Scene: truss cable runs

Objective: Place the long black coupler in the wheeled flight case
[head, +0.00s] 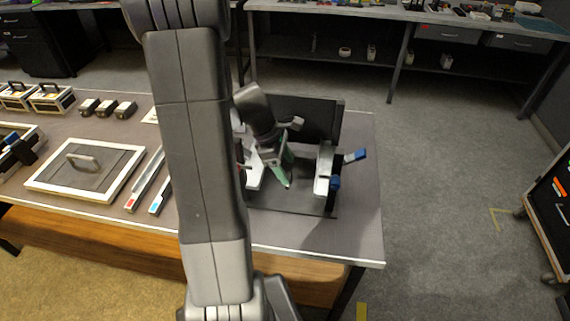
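My gripper (281,167) points down over the dark fixture on the table, with green at its fingers. Whether its fingers are open or shut on something is not clear. The fixture (318,116) has a black upright back panel, a flat dark base and pale clamps (324,170) with blue handles. I cannot pick out the long black coupler with certainty; my arm hides part of the fixture. A dark case on casters, likely the wheeled flight case (548,215), stands on the floor at the right edge, partly cut off, with orange and white items in it.
The grey table (355,235) also holds a white-framed lid with a handle (87,168), two long bars (147,180), several small black blocks (107,108) and small cases (50,97). A workbench (440,17) stands behind. Grey floor lies clear between table and flight case.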

